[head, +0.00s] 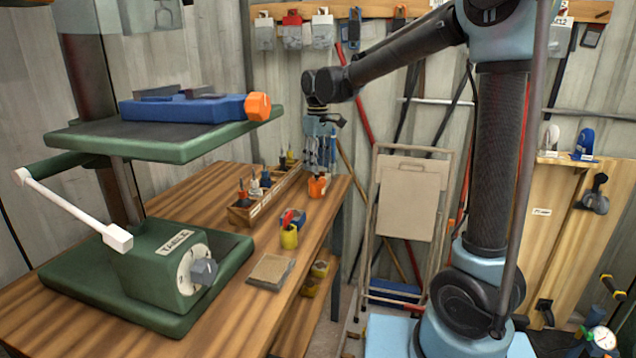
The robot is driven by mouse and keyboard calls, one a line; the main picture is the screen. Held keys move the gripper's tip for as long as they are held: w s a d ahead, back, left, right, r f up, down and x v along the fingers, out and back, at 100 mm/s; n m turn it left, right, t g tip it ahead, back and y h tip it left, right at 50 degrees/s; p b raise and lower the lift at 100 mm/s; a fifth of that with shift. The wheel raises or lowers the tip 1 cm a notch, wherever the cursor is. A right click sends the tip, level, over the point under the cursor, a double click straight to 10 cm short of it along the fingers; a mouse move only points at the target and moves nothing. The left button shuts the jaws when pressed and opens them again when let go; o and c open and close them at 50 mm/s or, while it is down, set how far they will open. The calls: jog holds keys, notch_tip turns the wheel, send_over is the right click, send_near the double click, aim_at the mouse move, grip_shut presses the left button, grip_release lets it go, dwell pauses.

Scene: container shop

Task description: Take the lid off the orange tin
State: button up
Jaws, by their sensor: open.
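A small orange tin (317,187) stands near the far right end of the wooden workbench. It is small in the head view, and I cannot make out the edge between its lid and its body. My gripper (320,165) hangs at the end of my arm, pointing down above the tin. It is open, and nothing shows held in it. The fingers are small and blend with the wall behind, so I cannot tell the exact gap to the tin.
A wooden tray (240,217) of small tools lies left of the tin. A yellow tin (289,238) with red and blue items stands nearer, beside a flat brown block (271,271). A green drill press (170,270) fills the left. A folded stepladder (408,195) leans behind.

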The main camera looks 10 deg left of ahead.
aim_at(317, 175)
notch_tip(317, 175, down, 4)
jog(key=shift+w+a+f, duration=0.1)
jog(key=shift+w, duration=0.05)
jog(key=c, duration=0.8)
